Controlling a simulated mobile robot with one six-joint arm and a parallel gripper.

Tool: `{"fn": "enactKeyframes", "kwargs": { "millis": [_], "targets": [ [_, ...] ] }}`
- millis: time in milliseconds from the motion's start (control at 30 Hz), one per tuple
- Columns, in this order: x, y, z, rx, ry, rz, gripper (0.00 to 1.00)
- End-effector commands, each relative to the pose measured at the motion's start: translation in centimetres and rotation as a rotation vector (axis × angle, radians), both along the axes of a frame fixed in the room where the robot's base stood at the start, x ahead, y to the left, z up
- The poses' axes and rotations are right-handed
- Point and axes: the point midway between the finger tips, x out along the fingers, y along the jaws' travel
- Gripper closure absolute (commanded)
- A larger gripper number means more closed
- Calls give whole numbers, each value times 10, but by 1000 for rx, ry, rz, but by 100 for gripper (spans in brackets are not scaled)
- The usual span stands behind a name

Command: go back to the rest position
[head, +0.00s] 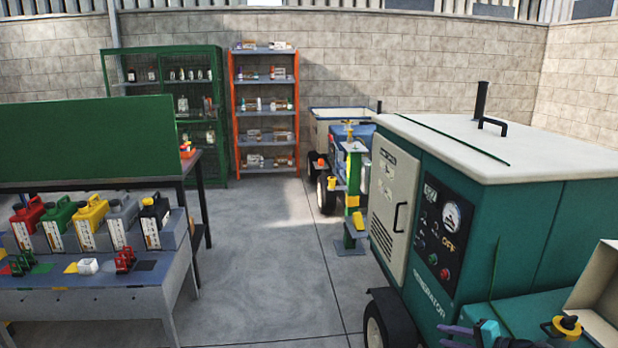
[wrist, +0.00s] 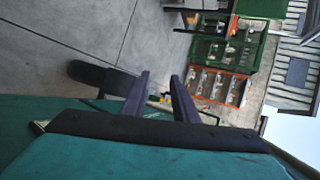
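My gripper (wrist: 160,78) is open, with its two purple fingers apart and nothing between them in the wrist view. In the head view my gripper (head: 452,333) shows at the bottom edge, low beside the green generator (head: 530,215); much of my arm is cut off by the frame. A teal surface (wrist: 150,160) fills the lower part of the wrist view, close to the gripper. Whether the gripper touches it cannot be told.
A yellow and black cap (head: 566,326) sits on the generator's lower right part, by a raised beige flap (head: 600,290). A bench (head: 85,300) with several coloured cans stands at left. An orange shelf (head: 265,115) stands at the back. The floor (head: 265,265) between is clear.

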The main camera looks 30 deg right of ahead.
Motion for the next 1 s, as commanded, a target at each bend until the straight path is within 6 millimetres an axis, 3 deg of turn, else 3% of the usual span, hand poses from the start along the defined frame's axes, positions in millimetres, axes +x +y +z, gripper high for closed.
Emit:
{"fn": "enactKeyframes", "kwargs": {
  "millis": [33,200,500,733,1000],
  "targets": [
    [11,14,-19,6,25,28,74],
    [37,56,-68,17,109,116,74],
    [70,134,-149,11,260,278,74],
    [81,196,-209,-12,375,407,74],
    [80,265,-274,-58,505,564,74]
  ]
}}
